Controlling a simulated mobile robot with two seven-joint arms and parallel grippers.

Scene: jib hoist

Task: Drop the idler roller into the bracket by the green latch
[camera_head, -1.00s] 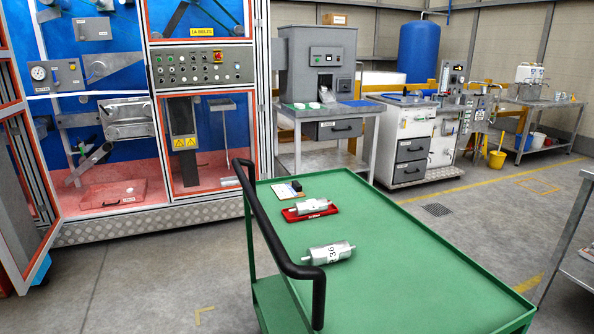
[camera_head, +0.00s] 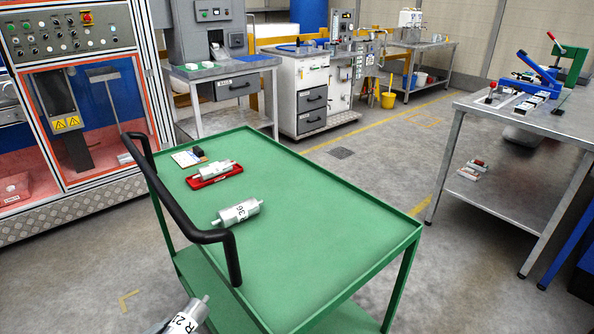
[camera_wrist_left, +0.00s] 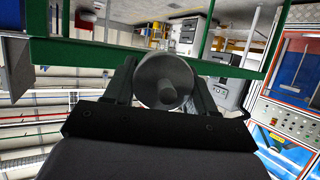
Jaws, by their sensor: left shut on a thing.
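A silver idler roller (camera_head: 187,318), its white label starting "R 2", shows at the bottom edge of the head view. My left gripper (camera_wrist_left: 165,88) is shut on it in the left wrist view, where the roller's round end face and stub shaft (camera_wrist_left: 165,76) show between the two fingers. In the head view the gripper is almost wholly cut off by the bottom edge. The held roller is in front of the green cart's near left corner, apart from the cart. I cannot make out a bracket with a green latch. My right gripper is in no view.
The green cart (camera_head: 310,240) has a black handle (camera_head: 180,215). On it lie a roller marked 36 (camera_head: 237,213) and another roller (camera_head: 213,169) on a red tray (camera_head: 231,173). A steel bench (camera_head: 470,150) at right bears a green device with a red knob (camera_head: 569,62). Floor between is clear.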

